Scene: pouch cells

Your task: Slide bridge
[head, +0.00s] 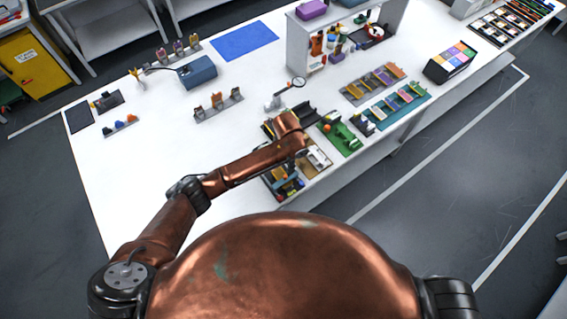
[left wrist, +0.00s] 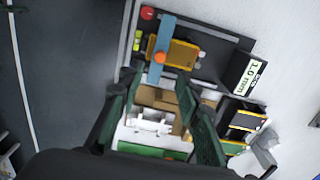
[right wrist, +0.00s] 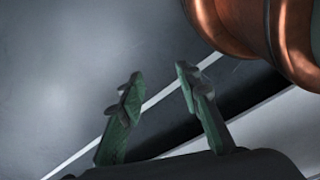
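A blue bar (left wrist: 166,35) with an orange knob (left wrist: 160,57), which looks like the bridge, lies across an orange-yellow block (left wrist: 184,53) on a dark fixture (left wrist: 207,68) in the left wrist view. In the head view the same fixture (head: 268,180) sits at the table's front edge, partly hidden by my arm. My left gripper (left wrist: 156,80) is open, its fingertips pointing toward the fixture near the bar's lower end. My right gripper (right wrist: 158,78) is open and empty over the floor.
A block marked 1.0 mm (left wrist: 243,76) stands right of the fixture. A green station (head: 343,138) and a teal tray (head: 402,105) lie to the right in the head view. A blue mat (head: 244,41) lies at the back. The table's left-middle is clear.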

